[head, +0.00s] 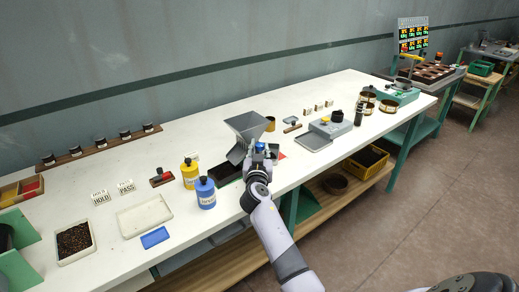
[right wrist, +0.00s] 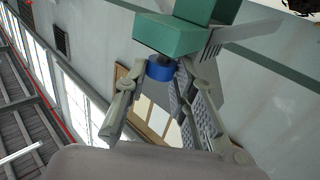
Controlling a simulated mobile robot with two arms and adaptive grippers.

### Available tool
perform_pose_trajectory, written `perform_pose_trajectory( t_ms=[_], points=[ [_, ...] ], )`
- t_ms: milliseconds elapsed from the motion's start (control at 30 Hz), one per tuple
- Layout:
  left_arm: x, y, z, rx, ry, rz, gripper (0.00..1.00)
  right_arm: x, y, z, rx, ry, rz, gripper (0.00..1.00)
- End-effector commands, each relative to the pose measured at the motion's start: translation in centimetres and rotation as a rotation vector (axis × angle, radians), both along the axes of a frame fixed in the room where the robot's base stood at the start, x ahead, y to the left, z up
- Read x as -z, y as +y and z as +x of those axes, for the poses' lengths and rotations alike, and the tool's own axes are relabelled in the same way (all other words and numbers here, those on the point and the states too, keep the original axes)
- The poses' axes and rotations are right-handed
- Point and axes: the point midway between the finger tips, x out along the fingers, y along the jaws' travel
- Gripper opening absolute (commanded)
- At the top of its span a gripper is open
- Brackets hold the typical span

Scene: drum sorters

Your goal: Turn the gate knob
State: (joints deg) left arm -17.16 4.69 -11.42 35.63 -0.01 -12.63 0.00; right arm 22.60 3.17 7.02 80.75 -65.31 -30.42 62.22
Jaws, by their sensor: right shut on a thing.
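The gate knob is a small blue cylinder (right wrist: 159,71) on a short dark stem under a green block (right wrist: 170,36) in the right wrist view. My right gripper (right wrist: 163,74) has its fingers on either side of the knob and is shut on it. In the head view the right gripper (head: 258,158) is at the front of the grey metal hopper (head: 250,126), near the table's front edge. A bit of blue shows at its tip, and the fingers hide most of the knob. A dark tray (head: 226,171) lies under the hopper's chute.
A yellow bottle (head: 190,174) and a blue bottle (head: 205,194) stand just left of the right gripper. A scale (head: 330,126) and a grey tray (head: 314,142) are to the right. A white tray (head: 145,216) and a blue lid (head: 155,238) lie at the front left.

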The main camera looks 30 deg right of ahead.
Motion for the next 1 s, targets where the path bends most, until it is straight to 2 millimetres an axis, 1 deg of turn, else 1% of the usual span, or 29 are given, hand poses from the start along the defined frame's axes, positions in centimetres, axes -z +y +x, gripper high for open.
perform_pose_trajectory(
  t_ms=[33,200,567,600,700,900,1000],
  points=[
    [-0.59,-0.05,0.10,0.000,-0.002,0.000,0.40,-0.20,-0.20,-0.07,-0.021,0.003,-0.001,0.00],
    [-1.40,-0.09,0.10,0.000,-0.002,-0.001,0.40,-0.20,-0.25,-0.15,-0.099,0.002,-0.002,0.00],
    [-1.35,-0.27,0.06,-0.001,-0.001,-0.003,0.40,-0.12,-0.19,-0.15,-0.119,-0.002,-0.002,0.00],
    [-1.35,-0.27,0.05,-0.001,-0.001,-0.003,0.40,-0.13,-0.19,-0.15,-0.119,-0.003,-0.003,0.27],
    [-1.35,-0.26,0.02,-0.001,0.000,-0.003,0.40,-0.12,-0.18,-0.15,-0.119,-0.002,-0.002,0.33],
    [-1.34,-0.26,-0.03,0.000,0.001,-0.003,0.40,-0.10,-0.18,-0.15,-0.118,-0.002,-0.002,0.33],
    [-1.31,0.00,-0.43,0.000,0.006,0.000,0.40,-0.08,-0.12,-0.26,-0.118,-0.002,-0.001,0.33]
  ],
)
